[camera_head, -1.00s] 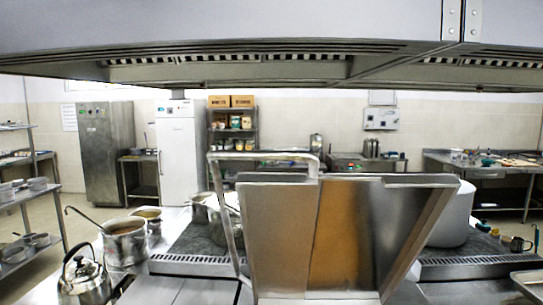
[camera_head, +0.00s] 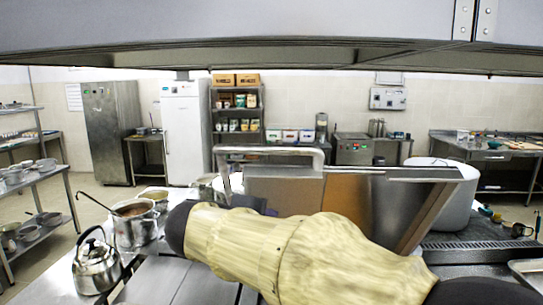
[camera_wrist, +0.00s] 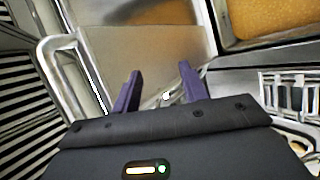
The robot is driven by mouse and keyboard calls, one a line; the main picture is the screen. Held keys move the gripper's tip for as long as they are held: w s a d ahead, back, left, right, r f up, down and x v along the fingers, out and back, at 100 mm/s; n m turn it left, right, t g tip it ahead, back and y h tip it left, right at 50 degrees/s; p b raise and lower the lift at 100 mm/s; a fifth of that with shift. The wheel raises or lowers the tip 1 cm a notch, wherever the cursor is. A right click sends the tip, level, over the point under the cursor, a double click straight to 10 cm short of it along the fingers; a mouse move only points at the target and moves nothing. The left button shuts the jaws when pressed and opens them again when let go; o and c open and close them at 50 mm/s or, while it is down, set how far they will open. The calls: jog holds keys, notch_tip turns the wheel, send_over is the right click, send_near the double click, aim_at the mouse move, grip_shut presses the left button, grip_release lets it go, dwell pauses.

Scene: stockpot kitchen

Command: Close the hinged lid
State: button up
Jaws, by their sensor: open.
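The hinged lid (camera_head: 285,188) is a grey metal panel with a brown-looking area and a thick right edge, standing raised in the head view. A tubular handle (camera_head: 268,150) runs along its upper left. My arm crosses in front and hides the lid's lower part. In the wrist view my gripper (camera_wrist: 160,78) has two purple fingers spread apart with nothing between them. Ahead of them is a smooth metal surface that looks like the lid (camera_wrist: 145,42). A bent metal bar, apparently the handle (camera_wrist: 62,48), is left of the fingers. I cannot tell whether the fingers touch anything.
A kettle (camera_head: 97,267) and a pot with a ladle (camera_head: 133,225) stand at the left. A large pale pot (camera_head: 450,196) stands right of the lid. An extractor hood (camera_head: 250,25) hangs overhead. Shelving (camera_head: 48,165) stands far left, with open floor beyond it.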

aim_at(265, 149)
jog(key=s+a+r+t, duration=0.1)
jog(key=a+r+t, duration=0.1)
jog(key=r, duration=0.5)
jog(key=s+a+r+t+h, duration=0.1)
jog(key=s+a+r+t, duration=0.1)
jog(key=a+r, duration=0.2)
notch_tip(265, 149, up, 4)
jog(key=shift+a+f+p, duration=0.2)
jog(key=shift+a+p, duration=0.05)
jog(key=shift+p, duration=0.15)
jog(key=p+x, duration=0.4)
jog(key=x, duration=0.4)
jog(key=p+x, duration=0.3)
jog(key=x, duration=0.5)
jog(key=shift+w+r+p, duration=0.2)
jog(key=shift+w+p, duration=0.1)
jog(key=shift+p, duration=0.05)
jog(key=shift+w+d+f, duration=0.2)
jog(key=shift+w+d, duration=0.05)
jog(key=shift+w, duration=0.2)
grip_shut()
